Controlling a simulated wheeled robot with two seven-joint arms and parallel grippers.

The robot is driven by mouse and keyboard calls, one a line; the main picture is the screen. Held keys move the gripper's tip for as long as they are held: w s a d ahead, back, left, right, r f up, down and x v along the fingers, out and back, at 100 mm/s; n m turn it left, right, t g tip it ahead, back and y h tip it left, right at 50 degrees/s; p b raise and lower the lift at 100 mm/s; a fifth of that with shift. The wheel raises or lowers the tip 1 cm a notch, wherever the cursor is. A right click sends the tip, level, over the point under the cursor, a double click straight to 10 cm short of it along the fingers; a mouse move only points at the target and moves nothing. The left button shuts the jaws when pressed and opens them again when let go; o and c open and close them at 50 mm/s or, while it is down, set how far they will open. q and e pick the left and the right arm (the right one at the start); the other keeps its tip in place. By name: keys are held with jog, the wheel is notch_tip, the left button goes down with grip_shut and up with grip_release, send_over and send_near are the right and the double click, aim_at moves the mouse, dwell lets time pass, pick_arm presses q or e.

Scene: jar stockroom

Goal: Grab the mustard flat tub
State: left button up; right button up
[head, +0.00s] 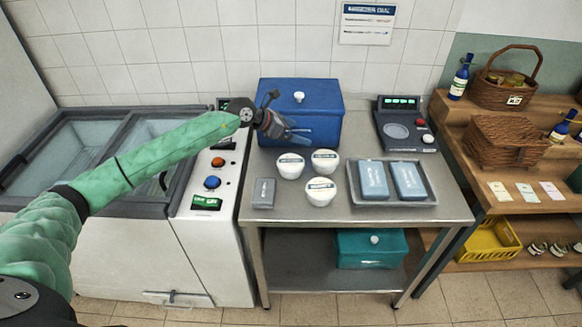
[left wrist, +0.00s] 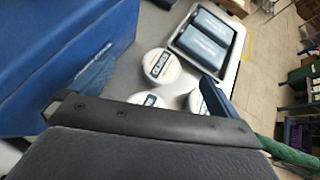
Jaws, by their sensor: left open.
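No mustard-coloured flat tub shows on the table. Three white round tubs with dark labels stand on the steel table: a left one (head: 290,166), a back right one (head: 325,161) and a front one (head: 320,191). Their label words are too small to read. White tubs also show in the left wrist view, one of them clearly (left wrist: 160,66). My left gripper (head: 287,120) is open and empty, in front of the blue lidded box (head: 318,100) and above and behind the tubs. My right gripper is not in view.
A metal tray (head: 391,203) with two flat blue-grey packs is right of the tubs. A small grey block (head: 264,192) sits at the front left. A scale (head: 407,128) stands back right. A teal box (head: 370,255) is on the lower shelf; a yellow crate (head: 490,243) is right.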

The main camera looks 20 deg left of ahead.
aim_at(290, 162)
pick_arm(q)
jog(key=s+a+f+m+g+y, duration=0.1)
jog(key=f, duration=0.1)
jog(key=s+a+f+g+y, duration=0.1)
jog(key=a+f, duration=0.1)
jog(key=s+a+f+m+g+y, duration=0.1)
jog(key=s+f, duration=0.1)
jog(key=shift+a+f+m+g+y, duration=0.2)
jog(key=shift+f+m+g+y, duration=0.1)
jog(key=shift+y, duration=0.1)
jog(key=shift+p+x, duration=0.65)
jog(key=shift+x, duration=0.55)
jog(key=p+x, duration=0.3)
jog(key=x, duration=0.1)
jog(key=shift+w+d, duration=0.1)
jog(key=shift+w, duration=0.15)
jog(key=shift+w+d+f+p, duration=0.15)
jog(key=shift+f+p, duration=0.15)
jog(key=shift+f, duration=0.2)
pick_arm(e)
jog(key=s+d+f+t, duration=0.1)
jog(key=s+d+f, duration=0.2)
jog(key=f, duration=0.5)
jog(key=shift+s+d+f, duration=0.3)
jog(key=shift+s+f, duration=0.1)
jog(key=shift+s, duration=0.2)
pick_arm(q)
jog(key=shift+c, duration=0.2)
